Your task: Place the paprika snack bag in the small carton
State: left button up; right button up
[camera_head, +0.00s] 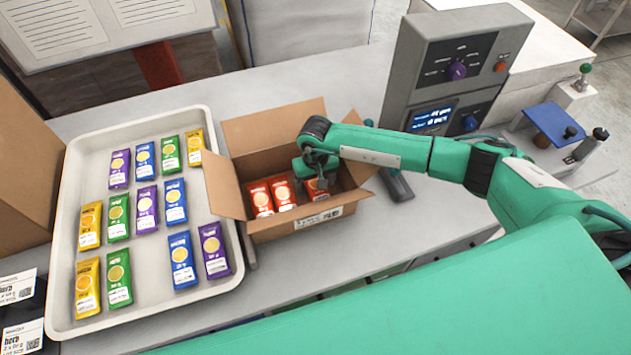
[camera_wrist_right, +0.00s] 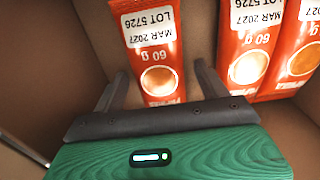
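The small carton (camera_head: 290,229) stands open on the bench, flaps spread. Three red-orange snack bags lie inside in a row. One red-orange bag (camera_head: 319,194) is at the right end, under my right gripper (camera_head: 317,172); the middle bag (camera_head: 283,193) and left bag (camera_head: 260,199) are beside it. In the right wrist view, my right gripper (camera_wrist_right: 162,72) has its fingers apart, one on each side of the end bag (camera_wrist_right: 152,50), with gaps visible between fingers and bag. The flavour names are too small or cut off to read fully. My left gripper is out of view.
A white tray (camera_head: 56,300) at left holds several purple, blue, green and yellow bags. A grey control box (camera_head: 445,60) with a display stands behind the carton. A dark handheld item (camera_head: 397,186) lies right of the carton. Bench is clear in front.

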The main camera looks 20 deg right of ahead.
aim_at(315, 182)
jog(key=shift+r, duration=0.1)
jog(key=shift+r, duration=0.2)
notch_tip(315, 182, up, 12)
jog(key=b, duration=0.3)
jog(key=shift+f, duration=0.15)
